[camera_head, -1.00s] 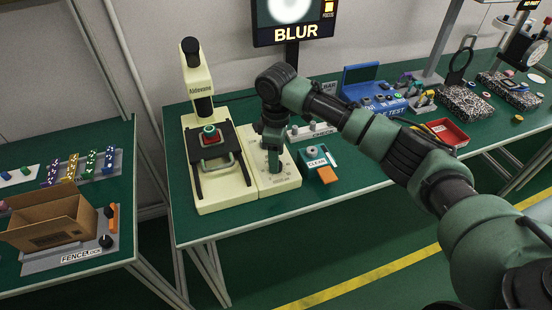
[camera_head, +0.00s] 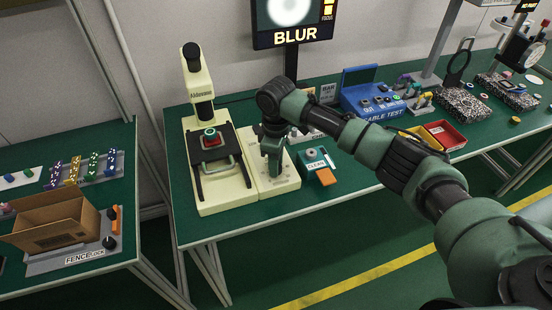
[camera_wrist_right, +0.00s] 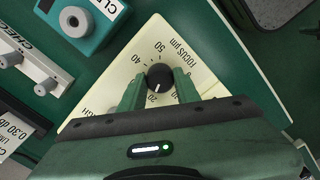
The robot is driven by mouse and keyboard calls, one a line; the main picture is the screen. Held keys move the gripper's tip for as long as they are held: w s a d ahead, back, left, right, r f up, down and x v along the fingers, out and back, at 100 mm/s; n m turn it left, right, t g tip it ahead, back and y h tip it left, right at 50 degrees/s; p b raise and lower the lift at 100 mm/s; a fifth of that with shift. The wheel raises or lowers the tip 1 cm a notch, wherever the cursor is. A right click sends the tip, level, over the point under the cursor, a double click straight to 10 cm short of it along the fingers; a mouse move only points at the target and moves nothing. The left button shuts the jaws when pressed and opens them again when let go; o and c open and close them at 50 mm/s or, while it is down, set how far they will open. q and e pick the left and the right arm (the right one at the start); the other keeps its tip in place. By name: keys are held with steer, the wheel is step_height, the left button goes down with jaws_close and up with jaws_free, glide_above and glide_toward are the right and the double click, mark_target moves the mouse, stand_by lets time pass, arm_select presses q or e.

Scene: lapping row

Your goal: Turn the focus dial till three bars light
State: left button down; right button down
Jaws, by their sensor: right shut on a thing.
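The black focus dial (camera_wrist_right: 160,76) sits on a cream panel (camera_wrist_right: 100,84) printed "FOCUS µm" with numbers around it. Its white pointer line points toward the low numbers, near 20. My right gripper (camera_wrist_right: 159,80) is shut on the dial, one finger on each side; in the head view the gripper (camera_head: 274,176) reaches down to the panel and hides the dial. The monitor (camera_head: 292,18) reads "BLUR" under a pale soft disc. Yellow focus bars (camera_head: 328,8) show at its right edge; their full number is cut off. My left gripper is not in view.
The cream microscope (camera_head: 196,85) stands left of the panel, with a red and green part on its stage. A teal box (camera_head: 318,160) marked "CLEAN" stands close on the right. A blue cable tester (camera_head: 375,100) and red tray (camera_head: 445,134) are farther right.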

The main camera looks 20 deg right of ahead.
steer(key=m+p, duration=0.1)
steer(key=p, duration=0.1)
steer(key=m+p, duration=0.2)
steer(key=p, duration=0.1)
steer(key=shift+r, duration=0.35)
steer(key=shift+f+m+p, duration=0.2)
steer(key=shift+m+p, duration=0.2)
steer(key=shift+m, duration=0.2)
steer(key=shift+w+f, duration=0.1)
steer(key=c, duration=1)
jaws_free()
